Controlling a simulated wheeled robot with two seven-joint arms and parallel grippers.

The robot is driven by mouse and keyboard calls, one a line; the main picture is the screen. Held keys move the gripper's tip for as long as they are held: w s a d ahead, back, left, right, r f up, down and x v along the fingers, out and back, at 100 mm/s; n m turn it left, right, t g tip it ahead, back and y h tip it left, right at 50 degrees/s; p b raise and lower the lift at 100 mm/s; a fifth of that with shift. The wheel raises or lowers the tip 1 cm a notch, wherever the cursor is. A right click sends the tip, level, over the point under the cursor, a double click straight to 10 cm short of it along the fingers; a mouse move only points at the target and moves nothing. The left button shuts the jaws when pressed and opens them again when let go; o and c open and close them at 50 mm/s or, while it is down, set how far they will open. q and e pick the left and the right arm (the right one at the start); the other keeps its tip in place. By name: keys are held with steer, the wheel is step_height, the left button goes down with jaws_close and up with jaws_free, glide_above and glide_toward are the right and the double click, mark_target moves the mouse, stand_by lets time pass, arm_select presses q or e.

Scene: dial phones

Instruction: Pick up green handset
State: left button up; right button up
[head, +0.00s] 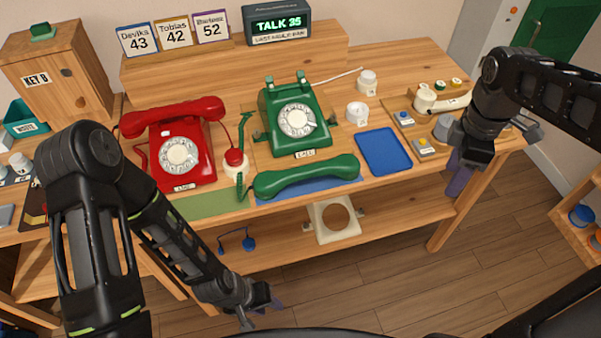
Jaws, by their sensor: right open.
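The green handset (306,177) lies on the table in front of the green dial phone (294,116), partly over a blue mat. The phone's cradle is empty. A green coiled cord (242,150) runs at the left of the handset. My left gripper (262,312) is low, in front of the table edge and below the handset, apart from it; its jaws are too small and dark to read. My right gripper (468,165) is at the table's right side, open, well to the right of the handset and apart from it.
A red phone (176,147) with its handset on stands left. A blue tray (383,151) lies right of the green handset. White cups (357,112) stand behind the tray. A lower shelf (285,235) runs beneath the tabletop.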

steer(key=a+f+m+y, duration=0.25)
steer(key=a+f, duration=0.45)
steer(key=f, duration=0.4)
steer(key=a+f+m+y, duration=0.1)
steer(key=a+f+m, duration=0.2)
steer(key=a+f, duration=0.65)
steer(key=s+a+f+m, duration=0.4)
steer(key=s+f+m, duration=0.1)
steer(key=s+f, duration=0.2)
steer(key=s+a+f+m, duration=0.4)
steer(key=s+f+m, duration=0.1)
steer(key=s+f, duration=0.2)
steer(key=shift+s+a+f+t+y, duration=0.2)
steer(key=shift+s+f+t+y, duration=0.1)
steer(key=shift+f+y, duration=0.1)
steer(key=shift+w+m, duration=0.1)
steer(key=shift+m, duration=0.15)
steer(key=shift+c, duration=0.3)
